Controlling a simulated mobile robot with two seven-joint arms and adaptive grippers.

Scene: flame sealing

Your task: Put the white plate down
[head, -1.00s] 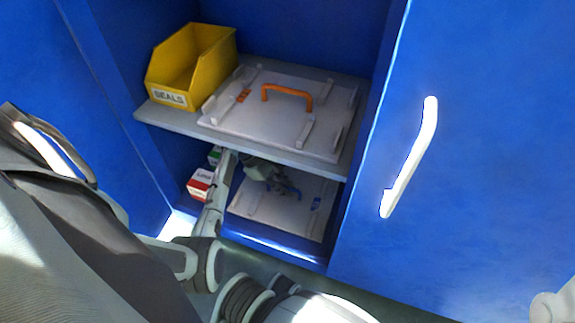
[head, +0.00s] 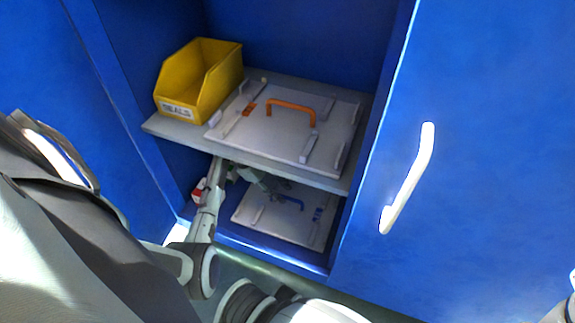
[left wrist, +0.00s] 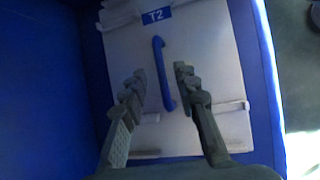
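A white plate (head: 270,217) with a blue handle (head: 291,201) lies flat on the floor of the cabinet's lower compartment. In the left wrist view the plate (left wrist: 205,45) carries a blue T2 label (left wrist: 157,15), and its handle (left wrist: 163,75) stands up. My left gripper (head: 268,183) is inside this compartment, above the plate and just up and left of the handle. In the left wrist view its fingers (left wrist: 161,73) are open and empty, spread either side of the handle with a visible gap. My right gripper is not in view.
The shelf (head: 175,131) above my left gripper holds a yellow SEALS bin (head: 190,85) and another white plate (head: 260,135) with an orange handle (head: 290,106). A small red and white box (head: 199,190) stands left of my forearm. A blue door with a white handle (head: 408,180) is at right.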

